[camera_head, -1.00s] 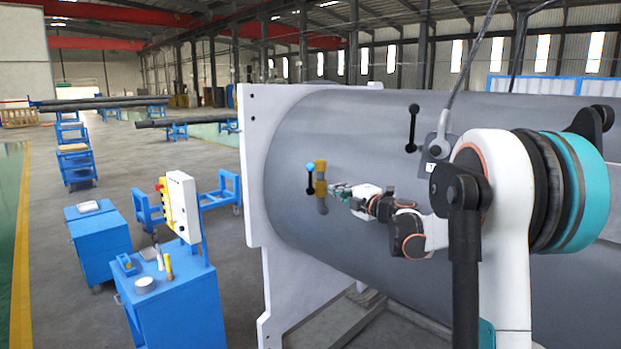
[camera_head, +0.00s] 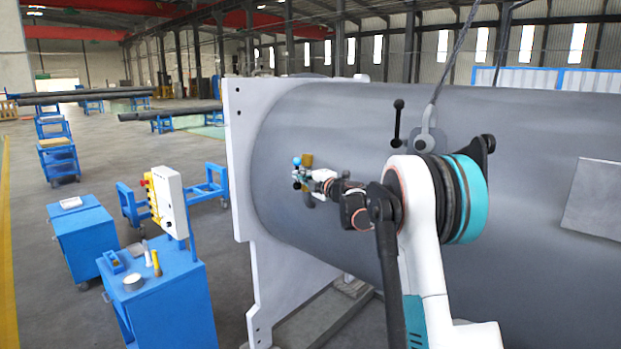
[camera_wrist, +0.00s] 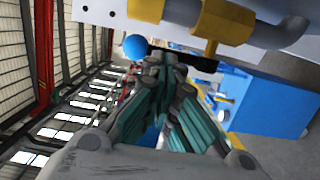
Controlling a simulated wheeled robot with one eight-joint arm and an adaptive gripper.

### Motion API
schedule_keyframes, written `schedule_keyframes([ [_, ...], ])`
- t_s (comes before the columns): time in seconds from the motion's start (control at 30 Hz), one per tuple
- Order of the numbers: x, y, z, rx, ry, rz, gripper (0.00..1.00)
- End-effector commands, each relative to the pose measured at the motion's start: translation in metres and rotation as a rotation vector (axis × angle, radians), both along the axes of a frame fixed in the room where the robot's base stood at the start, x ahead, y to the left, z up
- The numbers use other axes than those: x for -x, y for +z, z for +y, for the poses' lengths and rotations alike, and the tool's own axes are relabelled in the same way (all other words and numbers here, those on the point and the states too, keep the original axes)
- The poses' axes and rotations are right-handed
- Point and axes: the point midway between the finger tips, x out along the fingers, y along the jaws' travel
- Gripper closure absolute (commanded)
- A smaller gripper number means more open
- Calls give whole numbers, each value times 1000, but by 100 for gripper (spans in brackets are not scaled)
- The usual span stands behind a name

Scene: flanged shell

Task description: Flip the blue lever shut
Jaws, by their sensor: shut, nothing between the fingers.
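The lever is a dark bar with a blue ball knob (camera_head: 296,161) on the side of the large grey shell (camera_head: 400,130). The bar stands about upright in the head view, knob at the top. In the wrist view the knob (camera_wrist: 135,47) is just left of my fingertips, and the dark bar (camera_wrist: 203,63) runs right from behind them. My gripper (camera_head: 303,175) is shut and empty, its tips (camera_wrist: 166,60) at the lever, overlapping the bar in view. I cannot tell whether they touch. The gripper hides part of the bar.
A yellow fitting (camera_head: 307,160) on a grey pipe sits beside the lever; its yellow parts (camera_wrist: 208,28) are close above my fingers in the wrist view. The white flange plate (camera_head: 240,200) stands to the left. A blue cabinet (camera_head: 165,305) with a control box (camera_head: 168,200) is farther left.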

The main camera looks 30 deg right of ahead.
Motion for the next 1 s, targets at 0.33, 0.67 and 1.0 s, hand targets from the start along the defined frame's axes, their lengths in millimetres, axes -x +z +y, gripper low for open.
schedule_keyframes([
  [0.33,-14,0,2,0,0,0,100],
  [0.67,-15,1,2,2,0,7,100],
  [1.0,-18,3,3,23,0,61,100],
])
